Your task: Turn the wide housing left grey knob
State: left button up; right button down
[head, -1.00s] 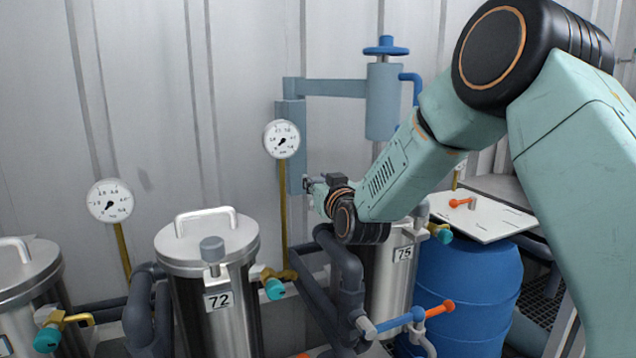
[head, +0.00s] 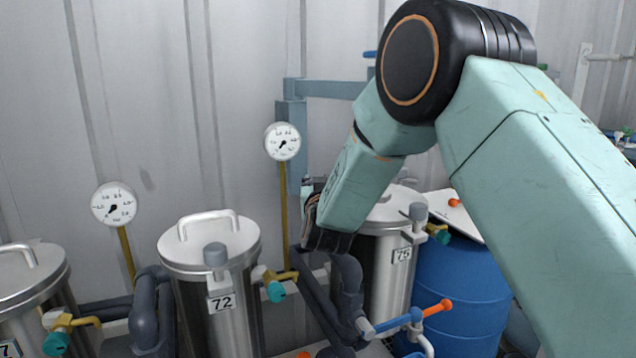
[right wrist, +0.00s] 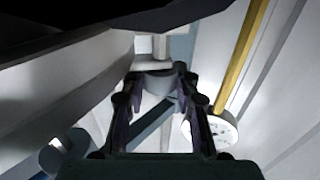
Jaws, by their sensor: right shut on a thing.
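In the right wrist view my right gripper (right wrist: 157,80) has its two fingers on either side of a round grey knob (right wrist: 158,86) on a pale stem, shut on it. In the head view my right forearm and wrist hide the gripper and this knob, behind housing 75's left side. I cannot tell how far the knob is turned. Steel housing 75 (head: 388,270) has another grey knob (head: 418,211) on its front bracket. Steel housing 72 (head: 235,318) also carries a grey knob (head: 215,255). My left gripper is not in view.
A round gauge (head: 283,141) on a yellow stem stands close to my right wrist; a gauge (right wrist: 212,132) also shows in the right wrist view. Dark pipes (head: 347,275) run below the wrist. A blue drum (head: 465,285) with a board on top stands right.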

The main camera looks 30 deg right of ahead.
jog(key=c, duration=1)
grip_release()
jog(key=v, duration=1.2)
